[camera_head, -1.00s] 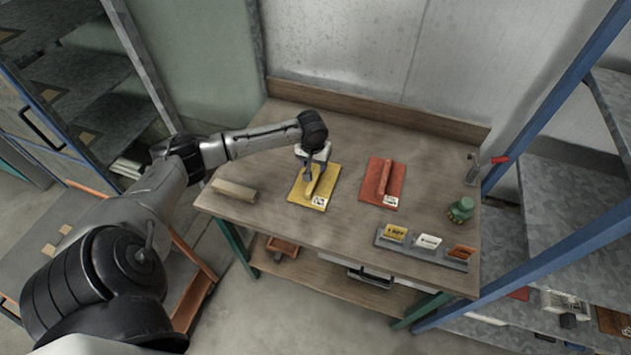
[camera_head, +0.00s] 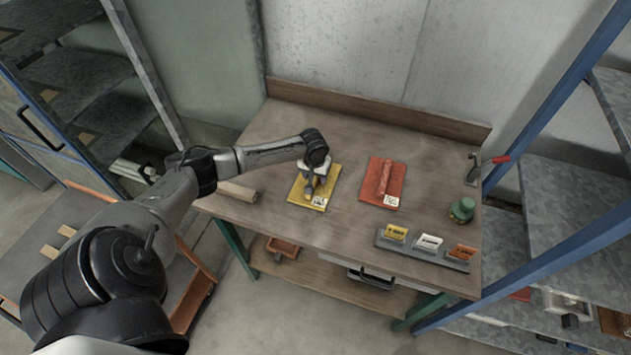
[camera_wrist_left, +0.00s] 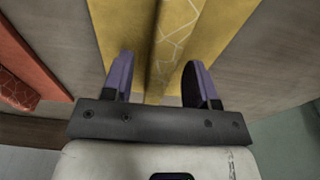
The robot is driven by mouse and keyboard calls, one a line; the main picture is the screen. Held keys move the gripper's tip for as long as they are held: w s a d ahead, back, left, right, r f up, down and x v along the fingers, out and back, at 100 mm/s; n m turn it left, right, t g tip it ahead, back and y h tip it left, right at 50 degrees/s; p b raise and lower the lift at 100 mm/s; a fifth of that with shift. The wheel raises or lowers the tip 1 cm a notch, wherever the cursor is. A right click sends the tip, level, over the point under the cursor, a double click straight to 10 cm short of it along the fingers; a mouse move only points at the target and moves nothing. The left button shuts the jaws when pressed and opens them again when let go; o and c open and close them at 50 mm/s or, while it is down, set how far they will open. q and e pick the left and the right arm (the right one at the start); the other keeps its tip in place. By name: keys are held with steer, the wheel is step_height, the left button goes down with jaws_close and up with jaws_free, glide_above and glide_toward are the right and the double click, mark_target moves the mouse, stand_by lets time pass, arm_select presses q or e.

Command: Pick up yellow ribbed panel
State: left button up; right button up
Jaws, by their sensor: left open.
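The yellow ribbed panel (camera_head: 297,190) lies flat on the workbench, left of the red panel, with a white label at its front corner. My left gripper (camera_head: 309,193) is over it and hides much of its middle. In the left wrist view the yellow panel (camera_wrist_left: 120,25) shows a raised rib with pale crossing lines. The open fingers of my left gripper (camera_wrist_left: 158,62) stand on either side of this rib, with a gap visible on both sides. Whether the fingertips touch the panel's flat part cannot be told. My right gripper is not in view.
A red panel (camera_head: 396,183) lies right of the yellow one. A tan roll (camera_head: 236,192) lies at the left. A tray (camera_head: 452,262) with label cards, a green jar (camera_head: 461,210) and a red-handled tool (camera_head: 500,160) are at the right. The bench (camera_head: 340,125) is clear behind the panels.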

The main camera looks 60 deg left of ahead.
arm_select(q)
jaws_close()
stand_by(0.4)
steer(key=shift+r, duration=0.1)
